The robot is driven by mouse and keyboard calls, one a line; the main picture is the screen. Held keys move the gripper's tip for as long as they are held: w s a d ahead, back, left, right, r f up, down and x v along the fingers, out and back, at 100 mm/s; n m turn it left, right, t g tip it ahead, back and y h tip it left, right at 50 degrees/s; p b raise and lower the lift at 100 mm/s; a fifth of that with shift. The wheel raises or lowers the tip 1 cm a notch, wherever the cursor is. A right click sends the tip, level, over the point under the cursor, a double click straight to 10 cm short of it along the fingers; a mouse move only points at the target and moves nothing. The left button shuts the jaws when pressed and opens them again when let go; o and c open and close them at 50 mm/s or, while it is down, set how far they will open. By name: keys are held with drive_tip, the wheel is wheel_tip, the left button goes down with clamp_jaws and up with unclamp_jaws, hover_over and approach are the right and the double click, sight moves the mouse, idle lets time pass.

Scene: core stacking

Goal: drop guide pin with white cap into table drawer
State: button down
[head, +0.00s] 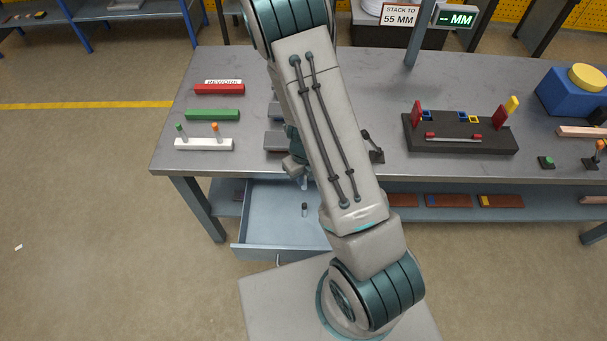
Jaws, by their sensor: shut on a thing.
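The table drawer (265,222) is pulled out at the front left of the table, and its inside shows. My gripper (303,181) is over the drawer's back part, close to the table's front edge and partly hidden by my own arm. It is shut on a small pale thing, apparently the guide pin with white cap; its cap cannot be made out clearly. A small dark thing (304,208) shows inside the drawer below my gripper. A white rack (204,144) on the table holds a green-capped pin (180,129) and an orange-capped pin (215,129).
A red bar (219,89) and a green bar (212,115) lie behind the white rack. A black fixture (460,134) and a blue block (574,92) stand on the right of the table (390,85). The drawer's left half looks clear.

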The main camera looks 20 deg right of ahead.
wheel_tip(320, 180, down, 5)
drive_tip(key=b, duration=0.4)
drive_tip(key=c, duration=1.3)
unclamp_jaws()
drive_tip(key=shift+r, duration=0.1)
wheel_tip(320, 180, up, 14)
drive_tip(key=shift+f+p, duration=0.1)
drive_tip(key=shift+p, duration=1.15)
